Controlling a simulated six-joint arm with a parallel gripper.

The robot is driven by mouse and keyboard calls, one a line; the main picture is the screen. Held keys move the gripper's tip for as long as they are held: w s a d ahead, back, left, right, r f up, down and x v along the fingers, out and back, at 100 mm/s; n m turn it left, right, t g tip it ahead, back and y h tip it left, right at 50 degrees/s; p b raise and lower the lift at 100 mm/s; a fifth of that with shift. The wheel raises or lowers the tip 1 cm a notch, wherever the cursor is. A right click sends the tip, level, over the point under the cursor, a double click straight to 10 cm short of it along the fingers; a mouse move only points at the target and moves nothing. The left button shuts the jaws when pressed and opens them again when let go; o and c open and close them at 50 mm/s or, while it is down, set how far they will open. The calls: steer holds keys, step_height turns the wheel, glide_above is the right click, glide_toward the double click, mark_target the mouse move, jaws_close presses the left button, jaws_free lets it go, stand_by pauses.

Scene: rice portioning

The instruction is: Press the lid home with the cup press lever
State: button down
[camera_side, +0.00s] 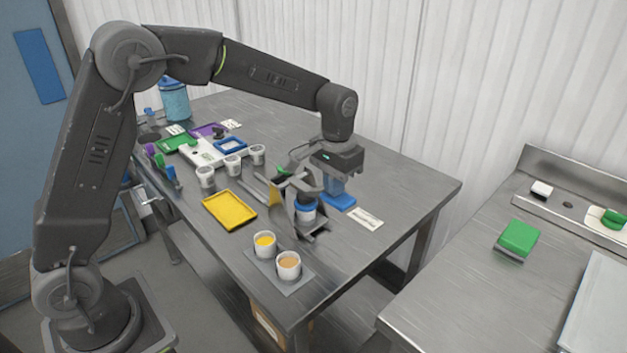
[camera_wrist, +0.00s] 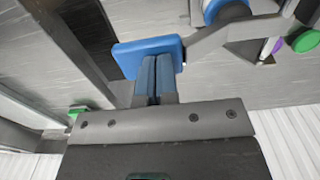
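The cup press (camera_side: 310,228) is a grey stand near the table's right edge. A cup with a blue lid (camera_side: 305,206) stands in it, partly hidden by the press parts; I cannot tell how far down the lid sits. In the wrist view, the lever's grey arm (camera_wrist: 225,36) runs from above the blue-lidded cup to a flat blue handle pad (camera_wrist: 128,57). My gripper (camera_wrist: 155,62) has its blue fingers side by side, shut and empty, with their tips at the pad. The pad (camera_side: 338,203) also shows below my gripper (camera_side: 334,195) in the side view.
Two filled cups (camera_side: 288,265) stand on a grey mat at the front. A yellow tray (camera_side: 230,209) lies left of the press, with several white cups (camera_side: 231,166) behind. A white label card (camera_side: 366,219) lies right of the pad. A second bench (camera_side: 470,290) is at right.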

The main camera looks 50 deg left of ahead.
steer(key=shift+f, duration=0.3)
stand_by(0.5)
steer(key=shift+a+r, duration=0.15)
steer(key=shift+r, duration=1.45)
steer(key=shift+a+r, duration=0.1)
steer(key=shift+r, duration=1.55)
steer(key=shift+s+r, duration=0.15)
steer(key=shift+r, duration=0.05)
steer(key=s+a+r+t, duration=0.1)
steer(key=s+r+t, duration=0.15)
steer(key=s, duration=0.65)
steer(key=s+a+r+t, duration=0.1)
steer(key=s+r, duration=0.3)
steer(key=s, duration=0.5)
steer(key=s+f+t, duration=0.2)
steer(key=s+f, duration=0.1)
steer(key=s, duration=0.5)
steer(key=shift+a+f, duration=0.2)
steer(key=shift+a, duration=0.15)
